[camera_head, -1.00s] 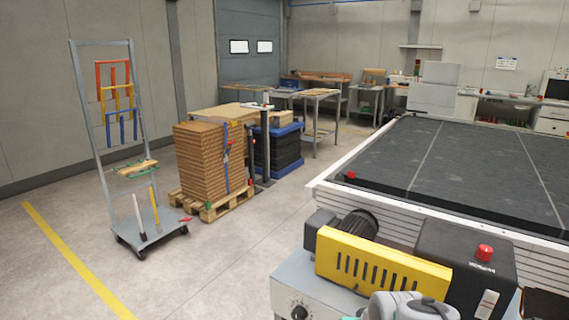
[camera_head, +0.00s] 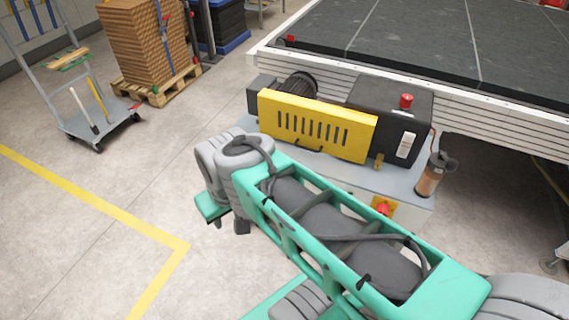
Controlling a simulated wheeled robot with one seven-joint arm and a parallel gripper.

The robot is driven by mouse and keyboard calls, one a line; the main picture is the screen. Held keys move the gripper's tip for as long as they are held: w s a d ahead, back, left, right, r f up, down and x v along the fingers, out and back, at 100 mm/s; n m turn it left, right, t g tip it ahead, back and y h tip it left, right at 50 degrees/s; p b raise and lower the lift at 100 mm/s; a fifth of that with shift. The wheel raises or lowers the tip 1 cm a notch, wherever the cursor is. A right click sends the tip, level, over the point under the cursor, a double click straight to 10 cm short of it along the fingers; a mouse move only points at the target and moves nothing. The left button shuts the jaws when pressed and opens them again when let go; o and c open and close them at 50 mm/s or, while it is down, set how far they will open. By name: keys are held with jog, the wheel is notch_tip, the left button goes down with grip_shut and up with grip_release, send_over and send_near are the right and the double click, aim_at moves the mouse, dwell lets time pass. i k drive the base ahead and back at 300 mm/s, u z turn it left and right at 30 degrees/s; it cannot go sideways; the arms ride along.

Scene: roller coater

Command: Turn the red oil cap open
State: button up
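The end of my gripper (camera_head: 228,222) shows only partly below the grey wrist, left of the machine and apart from the cap. Its fingers are mostly hidden, so I cannot tell whether it is open or shut.
The machine has a yellow slotted guard (camera_head: 317,126), a red button on a yellow plate (camera_head: 383,208) and a brownish bottle-like part (camera_head: 432,177). A large dark-topped table (camera_head: 430,45) stands behind. A cart (camera_head: 100,125) and stacked pallet (camera_head: 155,88) stand left.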

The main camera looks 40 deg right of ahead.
aim_at(407, 101)
jog(key=u, duration=0.75)
jog(key=k, duration=0.95)
jog(key=z, duration=1.75)
jog(key=i, duration=0.5)
jog(key=z, duration=0.6)
jog(key=k, duration=0.65)
jog(key=z, duration=0.05)
jog(key=i, duration=1.25)
jog(key=u, duration=0.2)
